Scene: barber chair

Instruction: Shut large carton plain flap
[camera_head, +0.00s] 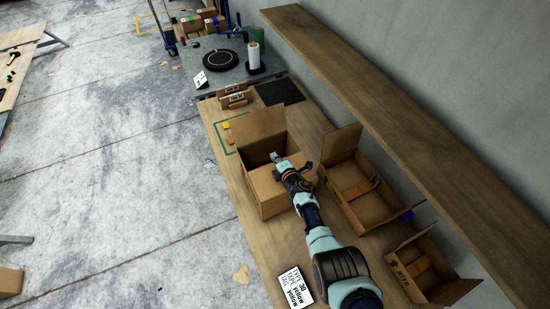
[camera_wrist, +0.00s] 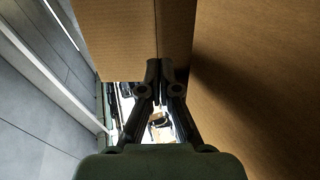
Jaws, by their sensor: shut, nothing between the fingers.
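The large carton (camera_head: 257,188) is a brown cardboard box on the wooden bench. A plain flap (camera_head: 258,130) stands up from its far side, and part of its top shows a dark opening. My gripper (camera_head: 276,156) is above the carton's top, near the opening, on the near side of the raised flap. In the wrist view my gripper (camera_wrist: 161,66) is shut and empty, with its fingertips close to brown cardboard (camera_wrist: 121,35). Another broad cardboard surface (camera_wrist: 260,90) fills the right side. I cannot tell whether the fingers touch cardboard.
Two smaller open cartons (camera_head: 347,170) (camera_head: 437,284) stand along the bench's right side. A long wooden shelf (camera_head: 390,120) runs above them along the wall. A white printed sign (camera_head: 295,288) lies at the near edge. A black mat (camera_head: 280,91) lies behind the large carton.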

